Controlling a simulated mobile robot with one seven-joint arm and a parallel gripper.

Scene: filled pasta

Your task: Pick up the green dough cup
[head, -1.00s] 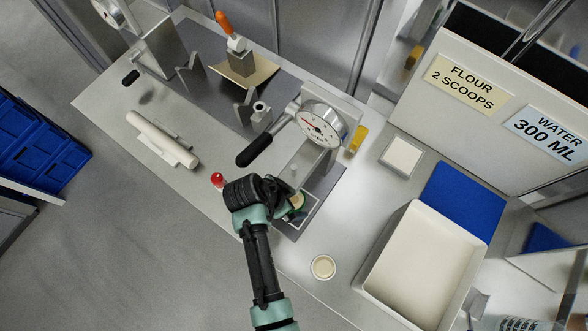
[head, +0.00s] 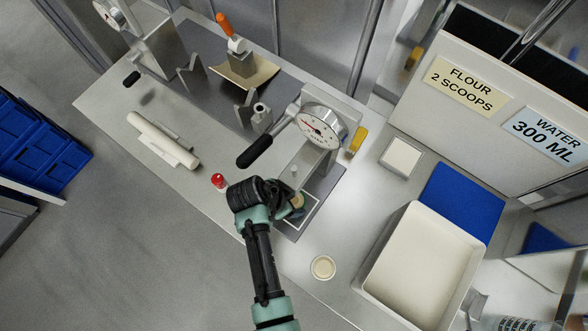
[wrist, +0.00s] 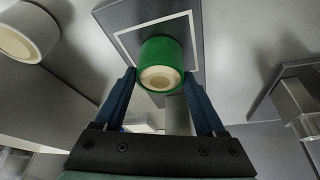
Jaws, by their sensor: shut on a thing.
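The green dough cup (wrist: 160,55) is a short green cylinder with pale dough in its end. In the wrist view it sits between the two blue fingers of my gripper (wrist: 158,84), which are shut on it. Behind it is a dark plate (wrist: 196,12) with a white outline. In the head view my gripper (head: 285,211) is over the front of that plate, below the dial press, and my wrist hides most of it. A small part of the cup (head: 297,203) shows there. I cannot tell whether the cup touches the plate.
The dial press (head: 322,126) with a black handle stands just behind. A red-topped item (head: 219,181) is close left of my wrist. A pale round cup (head: 323,267) stands to the right, before a white tray (head: 372,285). A rolling pin (head: 150,132) lies at left.

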